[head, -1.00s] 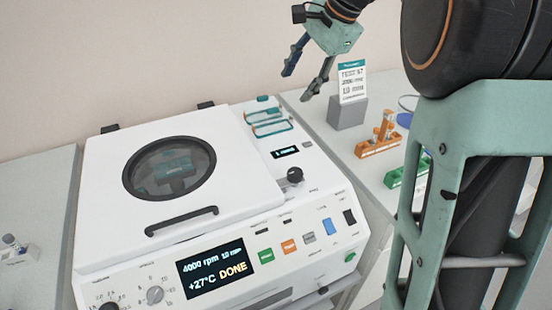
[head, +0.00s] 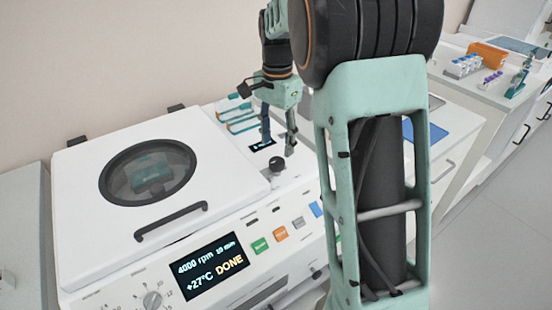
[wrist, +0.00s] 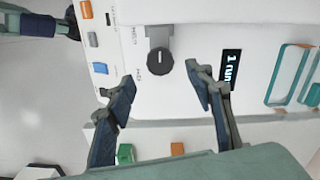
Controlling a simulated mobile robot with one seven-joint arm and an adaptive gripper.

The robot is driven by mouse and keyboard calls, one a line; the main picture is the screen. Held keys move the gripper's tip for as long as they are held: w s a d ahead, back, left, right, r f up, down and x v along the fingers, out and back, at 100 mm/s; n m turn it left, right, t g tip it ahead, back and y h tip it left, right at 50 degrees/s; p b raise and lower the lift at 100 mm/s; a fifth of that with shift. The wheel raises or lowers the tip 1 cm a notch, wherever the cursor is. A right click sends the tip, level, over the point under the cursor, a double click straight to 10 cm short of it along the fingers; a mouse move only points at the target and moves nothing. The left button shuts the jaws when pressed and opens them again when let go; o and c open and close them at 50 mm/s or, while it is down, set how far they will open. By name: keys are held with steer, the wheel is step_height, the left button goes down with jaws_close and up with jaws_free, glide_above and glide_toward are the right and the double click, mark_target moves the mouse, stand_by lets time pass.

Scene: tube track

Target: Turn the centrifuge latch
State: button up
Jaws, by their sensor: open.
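The white centrifuge (head: 90,235) has a closed lid with a round window (head: 148,172) and a black handle. Its screen (head: 212,266) reads 4000 rpm, +27°C, DONE. The latch is a black round knob (head: 277,166) on the right part of the top. It also shows in the wrist view (wrist: 168,82), with a pale mark on it and small lettering beside it. My gripper (head: 278,148) is above the top panel, close to the knob. In the wrist view my gripper (wrist: 168,95) is open and empty, its two fingertips on either side of the knob's position; contact cannot be told.
A small display (wrist: 230,70) and teal-edged recesses (wrist: 290,75) lie beside the knob. Coloured buttons (head: 280,234) line the front panel. My arm hides much of the bench to the right. Farther right, a counter holds an orange box (head: 488,53) and racks.

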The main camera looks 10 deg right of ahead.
mark_target(277, 161)
step_height(277, 161, down, 6)
steer(key=shift+r, duration=0.1)
steer(key=shift+c, duration=0.4)
steer(key=c, duration=1)
steer(key=shift+c, duration=0.2)
